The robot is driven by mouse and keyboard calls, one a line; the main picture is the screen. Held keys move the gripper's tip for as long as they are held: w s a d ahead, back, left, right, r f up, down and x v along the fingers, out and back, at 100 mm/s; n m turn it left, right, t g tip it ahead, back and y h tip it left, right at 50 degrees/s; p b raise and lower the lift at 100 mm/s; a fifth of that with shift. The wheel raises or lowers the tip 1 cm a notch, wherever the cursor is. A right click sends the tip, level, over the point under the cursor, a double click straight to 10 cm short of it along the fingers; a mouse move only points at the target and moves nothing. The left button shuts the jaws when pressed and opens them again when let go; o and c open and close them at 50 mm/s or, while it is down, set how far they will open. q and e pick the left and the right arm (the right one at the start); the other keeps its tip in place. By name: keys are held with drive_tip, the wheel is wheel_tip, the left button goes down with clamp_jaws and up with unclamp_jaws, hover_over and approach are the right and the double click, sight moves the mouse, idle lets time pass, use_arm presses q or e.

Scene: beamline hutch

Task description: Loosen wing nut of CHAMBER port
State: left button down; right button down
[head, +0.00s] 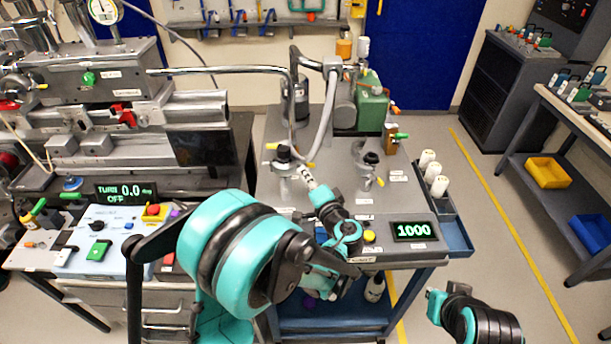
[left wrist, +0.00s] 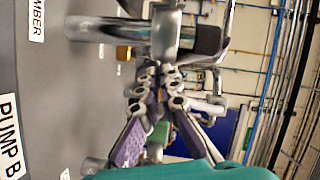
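A wing nut cannot be picked out. A label ending "MBER" (left wrist: 38,18) lies beside the port. My right arm's end (head: 440,300) is low right, away from the cart.
A bent metal pipe (head: 230,70) and a hose (head: 322,125) rise around the left port. A green pump (head: 371,103) stands behind. A display reading 1000 (head: 411,231) is at the cart's front right, with white bottles (head: 437,185) beside it.

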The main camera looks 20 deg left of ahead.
idle(0.4)
use_arm(q)
drive_tip(key=n+h+p, duration=0.1)
drive_tip(key=n+h, duration=0.1)
drive_tip(key=n, duration=0.1)
drive_tip(key=n+h+p, duration=0.1)
drive_tip(key=n, duration=0.2)
drive_tip(key=n+h+p, duration=0.1)
drive_tip(key=n+h, duration=0.1)
drive_tip(key=n, duration=0.1)
drive_tip(key=shift+s+a+r+n+h, duration=0.15)
drive_tip(key=shift+a+r+n+h, duration=0.1)
drive_tip(key=shift+n+h, duration=0.05)
idle(0.3)
idle(0.3)
drive_tip(key=c, duration=1.8)
unclamp_jaws()
drive_tip(key=shift+o, duration=0.2)
